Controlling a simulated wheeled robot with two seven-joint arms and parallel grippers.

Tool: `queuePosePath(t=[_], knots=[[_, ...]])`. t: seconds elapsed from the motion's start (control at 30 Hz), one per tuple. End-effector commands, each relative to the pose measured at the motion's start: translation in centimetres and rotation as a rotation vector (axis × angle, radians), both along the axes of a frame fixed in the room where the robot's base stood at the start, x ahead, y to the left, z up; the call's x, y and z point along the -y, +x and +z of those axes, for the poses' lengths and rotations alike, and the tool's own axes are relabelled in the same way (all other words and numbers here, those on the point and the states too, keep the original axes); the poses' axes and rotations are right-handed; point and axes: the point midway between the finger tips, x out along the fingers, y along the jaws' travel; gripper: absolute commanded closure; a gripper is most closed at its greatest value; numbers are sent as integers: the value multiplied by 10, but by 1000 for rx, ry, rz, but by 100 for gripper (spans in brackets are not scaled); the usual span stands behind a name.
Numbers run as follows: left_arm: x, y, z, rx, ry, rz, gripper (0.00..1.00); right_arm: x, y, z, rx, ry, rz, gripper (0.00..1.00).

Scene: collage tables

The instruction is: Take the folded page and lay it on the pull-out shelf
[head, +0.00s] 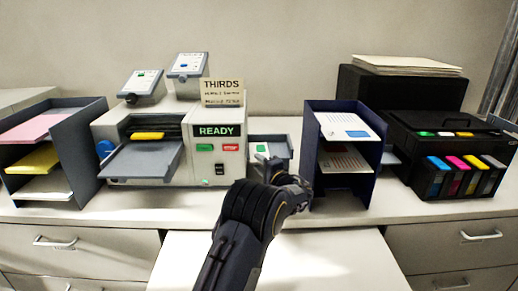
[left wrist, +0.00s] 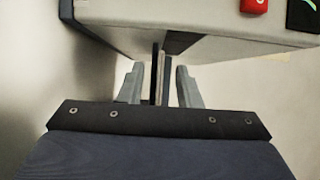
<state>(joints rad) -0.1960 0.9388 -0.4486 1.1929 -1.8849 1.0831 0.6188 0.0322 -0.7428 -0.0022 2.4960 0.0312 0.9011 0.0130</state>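A small white piece with a green mark (head: 262,150), perhaps the folded page, shows at the grey-blue tray (head: 284,143) on the machine's right side. My left gripper (head: 298,186) is low in front of this tray, and my arm hides part of it. In the left wrist view its two fingers (left wrist: 162,87) stand apart, with thin upright dark and pale strips between them; I cannot tell whether these are page or tray, and I see no contact. The pull-out shelf (head: 340,262) is out below the worktop, pale and bare where it shows. My right gripper is out of view.
The folding machine (head: 200,125) reads READY, with a THIRDS sign on top. A navy rack (head: 310,160) with printed sheets stands close right of my gripper. A paper rack (head: 88,150) is at left, a black printer (head: 450,150) with ink tanks at right.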

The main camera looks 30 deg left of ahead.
Motion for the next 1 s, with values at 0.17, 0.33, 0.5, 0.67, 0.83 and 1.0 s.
queuePosePath(t=[0.17, 0.33, 0.5, 0.67, 0.83, 1.0], knots=[[-14, 7, 1, 1, -2, 0, 69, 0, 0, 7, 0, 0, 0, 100], [-14, 8, 0, 1, -2, 0, 69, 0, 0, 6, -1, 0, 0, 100], [-14, 7, 0, 1, -2, 0, 85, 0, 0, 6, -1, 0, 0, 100], [-14, 7, 0, 1, -2, 0, 100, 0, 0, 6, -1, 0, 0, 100], [-14, 7, 0, 1, -2, 0, 100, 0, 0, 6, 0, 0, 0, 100], [-14, 7, 1, 1, -2, 0, 100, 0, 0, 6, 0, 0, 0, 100]])
